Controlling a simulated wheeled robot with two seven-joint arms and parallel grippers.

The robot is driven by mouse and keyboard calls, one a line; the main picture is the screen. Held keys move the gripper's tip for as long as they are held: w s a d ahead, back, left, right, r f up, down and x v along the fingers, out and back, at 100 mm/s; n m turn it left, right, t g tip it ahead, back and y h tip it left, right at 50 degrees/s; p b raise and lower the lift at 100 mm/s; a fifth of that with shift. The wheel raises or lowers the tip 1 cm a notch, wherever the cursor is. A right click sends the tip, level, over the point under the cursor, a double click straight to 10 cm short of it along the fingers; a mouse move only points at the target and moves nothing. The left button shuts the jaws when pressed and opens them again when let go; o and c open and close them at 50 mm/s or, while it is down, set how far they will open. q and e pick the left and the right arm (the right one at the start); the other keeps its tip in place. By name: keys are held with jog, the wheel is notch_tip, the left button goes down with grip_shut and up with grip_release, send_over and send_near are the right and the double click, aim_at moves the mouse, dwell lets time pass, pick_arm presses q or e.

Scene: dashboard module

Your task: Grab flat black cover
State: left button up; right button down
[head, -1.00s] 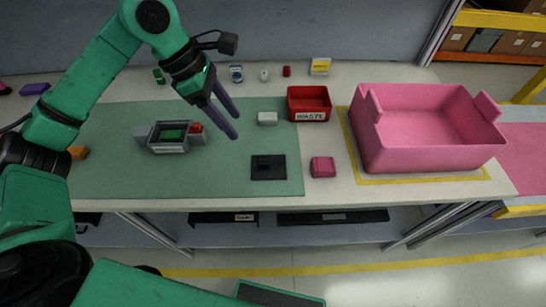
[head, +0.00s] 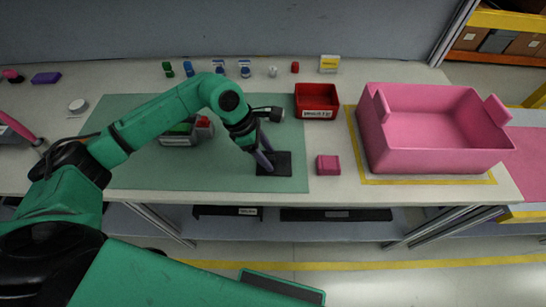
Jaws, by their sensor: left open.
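The flat black cover (head: 282,168) lies on the green mat (head: 130,174) near its front right corner. My left gripper (head: 267,163) points down at the cover's left part, its fingers over or beside it. Its jaws are open; I cannot tell whether the fingertips touch the cover. The fingers and wrist hide part of the cover's left side. A grey housing (head: 178,141) on the mat is partly hidden behind my left arm. My right gripper is not in view.
A red waste bin (head: 316,115) stands behind the cover. A pink block (head: 328,165) lies right of it, and a large pink crate (head: 435,160) stands further right. Several small items line the table's back. Clear mat lies front left of the cover.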

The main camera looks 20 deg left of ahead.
pick_arm(q)
jog(key=shift+d+f, duration=0.1)
jog(key=shift+f, duration=0.1)
grip_shut()
jog(key=shift+r, duration=0.15)
